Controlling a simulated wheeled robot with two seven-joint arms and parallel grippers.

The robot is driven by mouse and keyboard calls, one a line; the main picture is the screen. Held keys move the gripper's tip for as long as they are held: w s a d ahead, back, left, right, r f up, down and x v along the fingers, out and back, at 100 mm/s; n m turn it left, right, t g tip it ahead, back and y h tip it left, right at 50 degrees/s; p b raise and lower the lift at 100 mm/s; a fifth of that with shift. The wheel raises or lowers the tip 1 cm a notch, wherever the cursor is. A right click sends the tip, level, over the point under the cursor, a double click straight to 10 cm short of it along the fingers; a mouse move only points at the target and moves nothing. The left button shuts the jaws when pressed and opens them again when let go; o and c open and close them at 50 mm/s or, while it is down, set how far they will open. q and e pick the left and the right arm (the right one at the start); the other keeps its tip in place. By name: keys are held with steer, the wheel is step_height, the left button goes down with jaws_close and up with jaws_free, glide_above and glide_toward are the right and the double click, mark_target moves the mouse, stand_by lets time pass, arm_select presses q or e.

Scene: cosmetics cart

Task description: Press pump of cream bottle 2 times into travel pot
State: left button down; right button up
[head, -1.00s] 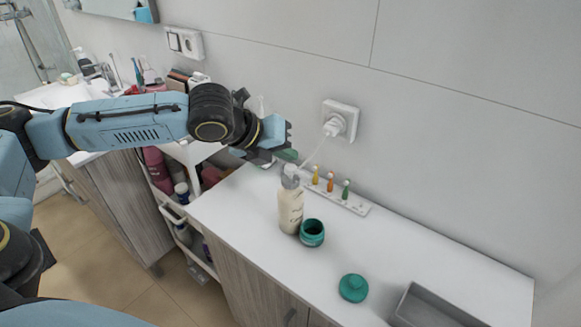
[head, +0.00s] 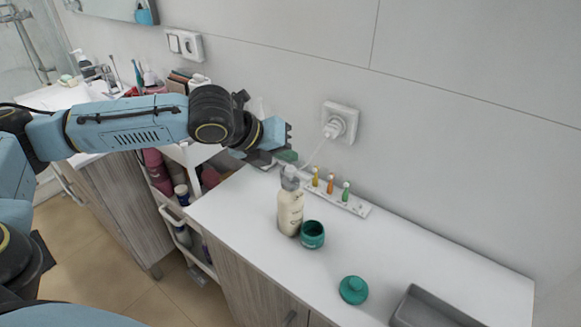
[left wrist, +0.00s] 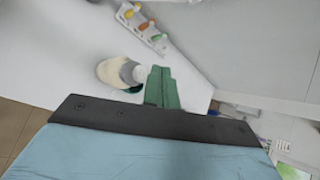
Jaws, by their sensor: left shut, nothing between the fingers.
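The cream bottle (head: 290,210) is cream-coloured with a grey-white pump head (head: 290,178) and stands upright on the white counter. The open teal travel pot (head: 312,236) stands right beside it, at its front right. My left gripper (head: 289,156) is shut and empty, just behind and above the pump head in the head view. In the left wrist view its green fingertips (left wrist: 161,88) are together, beside the pump head (left wrist: 132,73). The bottle (left wrist: 112,72) is seen from above there and hides most of the pot (left wrist: 135,89). I cannot tell whether the fingers touch the pump. My right gripper is not in view.
A teal lid (head: 353,289) lies on the counter, with a grey tray (head: 440,308) to its right. A white strip with small coloured bottles (head: 330,188) lies near the wall. A plug with a cord sits in the wall socket (head: 338,122).

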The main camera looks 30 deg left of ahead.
mark_target(286, 170)
arm_select(q)
steer(key=shift+f, duration=0.1)
stand_by(0.7)
steer(key=shift+f+p, duration=0.3)
steer(key=shift+f, duration=0.95)
stand_by(0.8)
stand_by(0.3)
steer(key=shift+r+p, duration=1.3)
steer(key=shift+p, duration=0.1)
step_height(286, 170, up, 5)
steer(key=p, duration=0.6)
steer(key=shift+r+p, duration=0.1)
steer(key=shift+p, duration=0.25)
